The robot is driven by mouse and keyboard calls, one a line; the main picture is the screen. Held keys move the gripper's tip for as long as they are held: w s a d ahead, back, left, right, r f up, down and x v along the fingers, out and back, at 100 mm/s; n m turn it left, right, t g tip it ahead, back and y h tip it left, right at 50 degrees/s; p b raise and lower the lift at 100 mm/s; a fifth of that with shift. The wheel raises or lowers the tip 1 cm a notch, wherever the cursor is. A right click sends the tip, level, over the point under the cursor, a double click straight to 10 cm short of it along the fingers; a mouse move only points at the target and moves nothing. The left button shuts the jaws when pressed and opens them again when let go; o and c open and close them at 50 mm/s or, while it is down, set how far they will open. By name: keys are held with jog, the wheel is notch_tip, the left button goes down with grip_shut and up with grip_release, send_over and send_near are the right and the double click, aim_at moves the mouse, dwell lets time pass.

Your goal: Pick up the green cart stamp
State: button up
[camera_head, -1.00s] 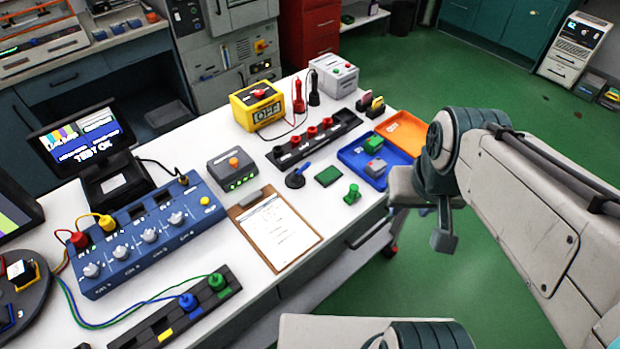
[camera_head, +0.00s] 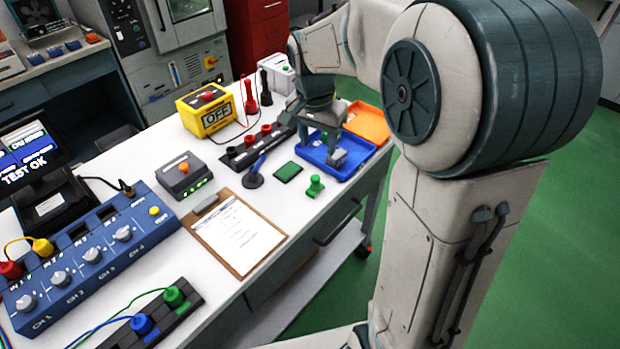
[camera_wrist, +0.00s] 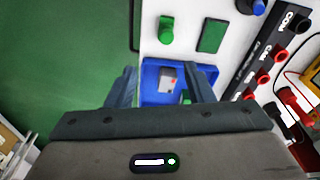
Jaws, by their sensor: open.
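A green stamp-like piece with a knob handle (camera_head: 315,187) stands upright on the white table near its front edge, right of a flat green pad (camera_head: 288,172). It also shows in the wrist view (camera_wrist: 166,30), beyond my fingers, with the green pad (camera_wrist: 212,36) to its right. My gripper (camera_head: 332,138) is open and empty above the blue tray, apart from the green piece. A green item there is partly hidden by a finger.
The blue tray (camera_head: 318,160) and orange tray (camera_head: 372,125) lie at the table's right end. A blue-handled tool (camera_head: 254,176), a black socket strip (camera_head: 236,160) and a clipboard (camera_head: 260,268) are nearby. Green floor lies beyond the front edge.

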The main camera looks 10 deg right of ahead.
aim_at(315, 177)
jog(key=f, duration=0.3)
jog(key=w+f, duration=0.1)
jog(key=f, duration=0.5)
jog(key=shift+w+d, duration=0.2)
jog(key=shift+d, duration=0.1)
jog(key=shift+w+a+f, duration=0.1)
jog(key=shift+w+f, duration=0.05)
jog(key=shift+f, duration=1.15)
jog(key=shift+w+a+f, duration=0.1)
jog(key=shift+w+f, duration=0.05)
jog(key=shift+f, duration=1.15)
grip_shut()
